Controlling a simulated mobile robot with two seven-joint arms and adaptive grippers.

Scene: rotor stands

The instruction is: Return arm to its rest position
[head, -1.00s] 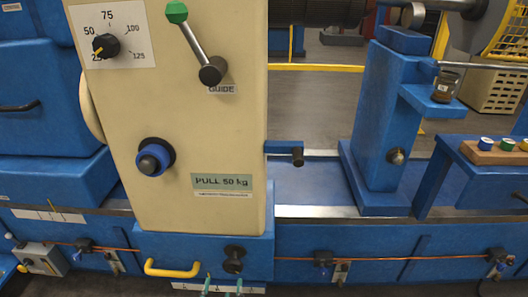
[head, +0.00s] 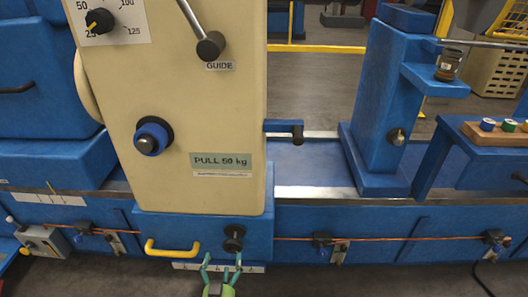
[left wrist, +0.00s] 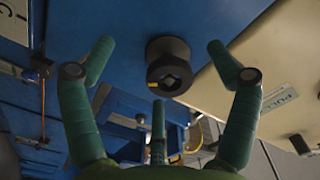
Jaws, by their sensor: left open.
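My left gripper (head: 219,272) shows at the bottom of the head view, with green fingers, open and empty. It is just below a black knob (head: 234,238) on the blue base of the cream machine panel. In the left wrist view the left gripper's fingers (left wrist: 158,75) are spread on either side of the same black knob (left wrist: 169,66). A third finger shows below the knob. I cannot tell how far the fingertips are from the knob, and no contact shows. My right gripper is in neither view.
The cream panel (head: 190,100) carries a dial (head: 100,21), a lever (head: 200,35) and a blue-ringed knob (head: 152,136). A yellow handle (head: 173,248) sits left of the black knob. A jar (head: 448,65) stands on a blue shelf. Grey floor (head: 380,275) lies free in front.

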